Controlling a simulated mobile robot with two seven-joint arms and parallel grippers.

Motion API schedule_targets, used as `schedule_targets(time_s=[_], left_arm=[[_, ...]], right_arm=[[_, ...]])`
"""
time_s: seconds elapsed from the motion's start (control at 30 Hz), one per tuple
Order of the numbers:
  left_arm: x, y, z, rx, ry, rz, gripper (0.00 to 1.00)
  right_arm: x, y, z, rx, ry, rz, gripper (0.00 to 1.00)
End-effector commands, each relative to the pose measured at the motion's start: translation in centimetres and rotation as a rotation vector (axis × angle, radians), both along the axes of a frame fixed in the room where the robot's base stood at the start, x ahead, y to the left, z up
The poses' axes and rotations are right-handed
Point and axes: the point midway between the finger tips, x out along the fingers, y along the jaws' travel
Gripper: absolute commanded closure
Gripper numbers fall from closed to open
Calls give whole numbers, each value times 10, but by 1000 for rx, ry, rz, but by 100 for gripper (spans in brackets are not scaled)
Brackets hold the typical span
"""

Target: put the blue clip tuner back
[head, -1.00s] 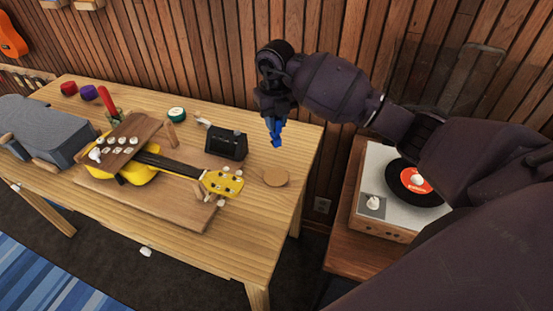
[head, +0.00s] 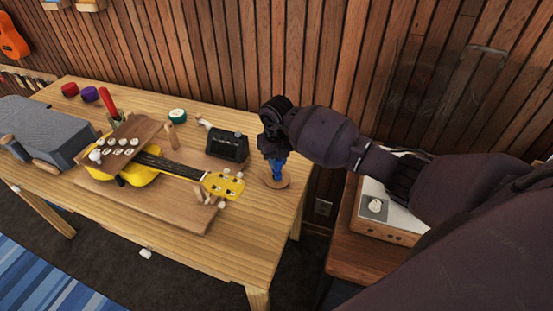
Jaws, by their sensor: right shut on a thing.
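The blue clip tuner (head: 277,173) is in my right gripper (head: 275,158), whose fingers are shut on it. The gripper points down at the right end of the table. The tuner is over a round wooden disc (head: 275,183), its lower end at or just above the disc; I cannot tell whether they touch. The fingers hide part of the tuner. My left gripper is not in view.
A yellow ukulele (head: 222,185) lies on a wooden board (head: 180,207) left of the disc. A black box-shaped device (head: 227,145) stands behind the ukulele's head. A record player (head: 385,225) is on a lower stand to the right, partly hidden by my arm. The table's front right is clear.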

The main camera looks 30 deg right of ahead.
Motion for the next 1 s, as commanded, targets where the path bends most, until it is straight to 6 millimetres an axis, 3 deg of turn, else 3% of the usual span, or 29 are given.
schedule_targets(time_s=[0.37,0.4,0.57,0.83,1.0], left_arm=[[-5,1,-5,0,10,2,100],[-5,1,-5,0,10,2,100],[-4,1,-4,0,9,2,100],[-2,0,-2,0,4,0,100],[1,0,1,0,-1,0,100]], right_arm=[[0,0,-4,0,-1,1,100],[0,0,-4,0,-1,1,76],[0,0,-3,0,-2,1,54],[1,0,-2,0,-2,1,54],[2,0,11,0,-5,2,54]])
